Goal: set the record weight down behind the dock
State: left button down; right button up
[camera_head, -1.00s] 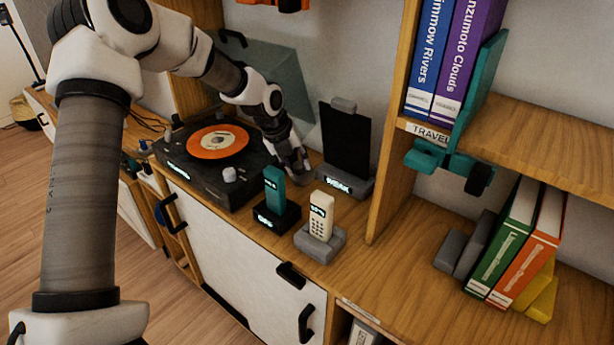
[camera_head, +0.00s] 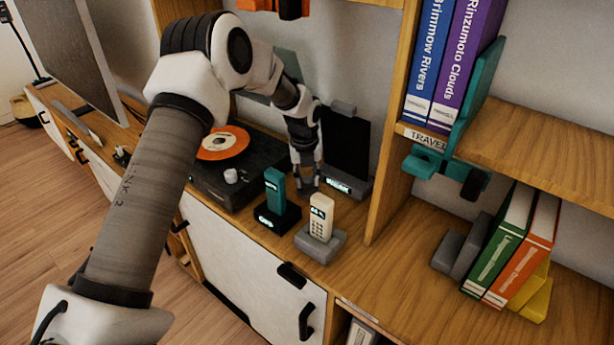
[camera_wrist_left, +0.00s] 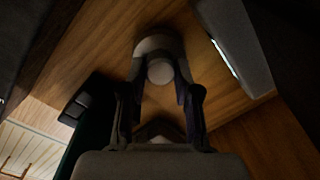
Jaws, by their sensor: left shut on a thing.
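My left gripper (camera_head: 306,184) is shut on the record weight, a round grey piece with a paler knob (camera_wrist_left: 159,68) in the left wrist view. It is over the wooden cabinet top, between the turntable and the tablet dock; I cannot tell whether the weight touches the wood. In the head view the weight is hard to make out. A black dock (camera_head: 277,220) with a teal handset (camera_head: 275,188) stands just in front of the gripper. A grey dock (camera_head: 320,246) with a cream handset (camera_head: 320,217) stands front right of it. My right gripper is not in view.
The turntable (camera_head: 225,190) with its orange record (camera_head: 222,143) is left of the gripper. A grey tablet dock (camera_head: 350,184) holding a black tablet (camera_head: 345,145) is close on the right. A wooden upright (camera_head: 390,180) bounds the right; books stand beyond it.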

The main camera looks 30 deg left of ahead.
aim_at(306, 182)
pick_arm(q)
jog(key=shift+d+f, duration=0.1)
jog(key=shift+d, duration=0.05)
jog(key=c, duration=0.8)
grip_release()
jog(key=shift+c, duration=0.2)
jog(key=r, duration=0.7)
jog(key=shift+s+r, duration=0.35)
